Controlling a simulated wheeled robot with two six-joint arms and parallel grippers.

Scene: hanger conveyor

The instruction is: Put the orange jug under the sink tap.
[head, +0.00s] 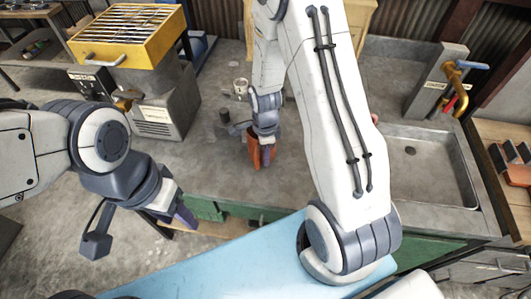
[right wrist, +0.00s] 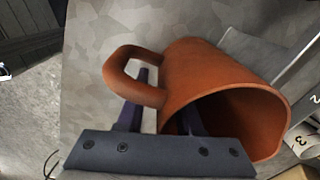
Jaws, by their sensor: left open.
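The orange jug (head: 253,148) is on the grey counter (head: 215,165), partly hidden by my right gripper (head: 266,155). In the right wrist view the jug (right wrist: 205,75) shows its open mouth and its handle (right wrist: 120,65). My right gripper's fingers (right wrist: 160,115) are on either side of the jug's rim near the handle, one at the handle and one at the mouth. I cannot tell whether they press on it. My left gripper (head: 180,215) is open and empty in front of the counter. The sink tap (head: 455,80) is brass with a blue lever, above the sink basin (head: 425,150).
A yellow grill-topped box (head: 125,55) stands on a grey machine (head: 165,110) at the left. A small pale cup (head: 240,87) is behind the jug. My right arm covers the counter between jug and sink.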

